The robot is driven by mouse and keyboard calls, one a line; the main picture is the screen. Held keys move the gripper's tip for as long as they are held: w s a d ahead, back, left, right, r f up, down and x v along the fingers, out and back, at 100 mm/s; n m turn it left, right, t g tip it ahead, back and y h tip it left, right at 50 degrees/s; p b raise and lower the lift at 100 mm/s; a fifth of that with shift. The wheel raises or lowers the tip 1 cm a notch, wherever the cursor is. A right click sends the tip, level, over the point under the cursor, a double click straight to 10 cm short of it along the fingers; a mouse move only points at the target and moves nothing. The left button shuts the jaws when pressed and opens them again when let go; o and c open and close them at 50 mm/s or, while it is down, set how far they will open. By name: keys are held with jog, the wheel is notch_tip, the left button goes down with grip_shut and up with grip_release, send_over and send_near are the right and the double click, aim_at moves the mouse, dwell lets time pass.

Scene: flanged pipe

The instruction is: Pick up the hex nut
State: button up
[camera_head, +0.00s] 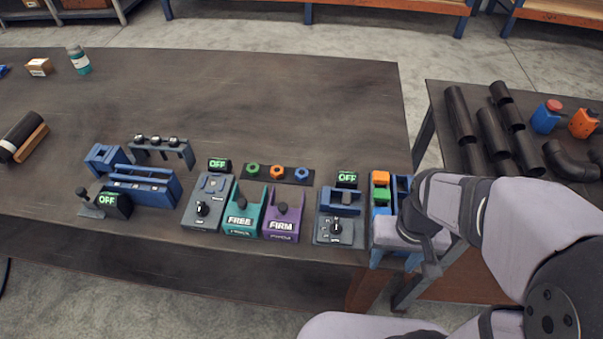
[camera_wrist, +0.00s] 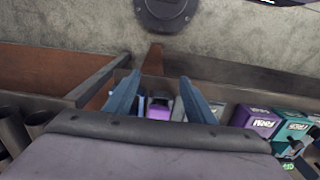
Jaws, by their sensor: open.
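Three hex nuts sit in a row on a dark strip (camera_head: 279,173) on the table: a green nut (camera_head: 253,168) at left, an orange nut (camera_head: 277,171) in the middle and a blue nut (camera_head: 302,174) at right. The task does not say which one. My gripper (camera_wrist: 160,80) is open, with two blue fingers spread apart in the wrist view. In the head view my wrist is to the right of the nuts, at the table's right end, well apart from them. I cannot make out any nut in the wrist view.
A purple FIRM fixture (camera_head: 284,212) and a teal FREE fixture (camera_head: 244,208) stand in front of the nuts. A grey fixture with a dial (camera_head: 338,230) and a blue rack (camera_head: 377,234) lie between nuts and wrist. Behind the strip the tabletop (camera_head: 290,105) is clear.

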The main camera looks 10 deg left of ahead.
jog(key=shift+t, duration=0.4)
jog(key=w+a, duration=0.1)
jog(key=w, duration=0.3)
jog(key=w+a+r, duration=0.1)
jog(key=w, duration=0.2)
jog(key=shift+a, duration=0.35)
jog(key=w+a+t, duration=0.1)
jog(key=w+a, duration=0.4)
jog(key=w, duration=0.2)
jog(key=t, duration=0.3)
send_near(302, 173)
jog(key=shift+p+x, duration=1.5)
jog(key=shift+x, duration=2.4)
jog(key=shift+c, duration=0.6)
jog(key=c, duration=1.1)
